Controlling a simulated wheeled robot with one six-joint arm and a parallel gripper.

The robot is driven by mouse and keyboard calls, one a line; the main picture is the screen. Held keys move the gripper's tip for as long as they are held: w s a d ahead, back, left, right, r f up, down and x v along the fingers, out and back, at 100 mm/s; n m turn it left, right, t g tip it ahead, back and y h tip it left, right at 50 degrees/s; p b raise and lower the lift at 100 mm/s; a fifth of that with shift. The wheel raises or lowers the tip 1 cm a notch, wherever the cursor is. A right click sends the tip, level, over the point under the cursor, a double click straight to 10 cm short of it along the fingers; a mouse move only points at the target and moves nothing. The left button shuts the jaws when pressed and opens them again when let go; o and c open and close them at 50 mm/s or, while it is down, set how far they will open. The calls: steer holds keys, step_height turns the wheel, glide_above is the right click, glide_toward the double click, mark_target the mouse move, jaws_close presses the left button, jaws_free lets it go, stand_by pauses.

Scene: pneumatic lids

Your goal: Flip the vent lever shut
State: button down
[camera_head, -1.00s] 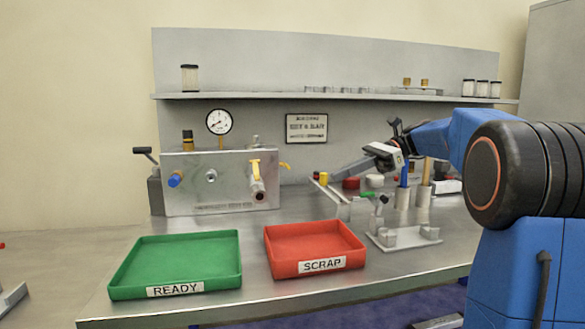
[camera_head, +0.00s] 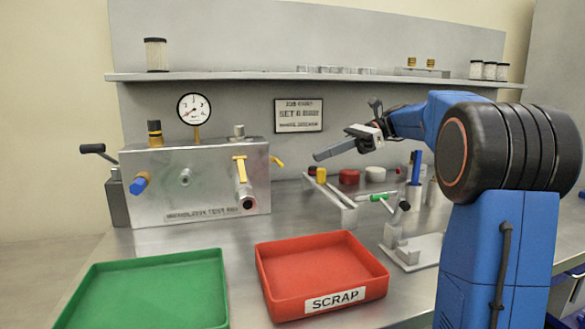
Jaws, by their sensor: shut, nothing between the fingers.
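The metal test box (camera_head: 205,190) stands on the bench at left. A yellow lever (camera_head: 240,170) hangs down on a valve on its front, and a second small yellow lever (camera_head: 277,161) sticks out at its right side. A black-knobbed lever (camera_head: 95,149) stands at its left end. No label shows which one is the vent lever. My gripper (camera_head: 318,156) is shut and empty, in the air to the right of the box and apart from both yellow levers, pointing left.
A gauge (camera_head: 194,109) stands on top of the box. A green tray (camera_head: 150,290) and a red SCRAP tray (camera_head: 320,270) lie in front. A rack with coloured caps (camera_head: 349,177) and a clamp fixture (camera_head: 405,245) stand below and right of my gripper. A shelf (camera_head: 240,76) runs behind.

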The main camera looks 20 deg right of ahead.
steer(key=x, duration=1)
stand_by(0.4)
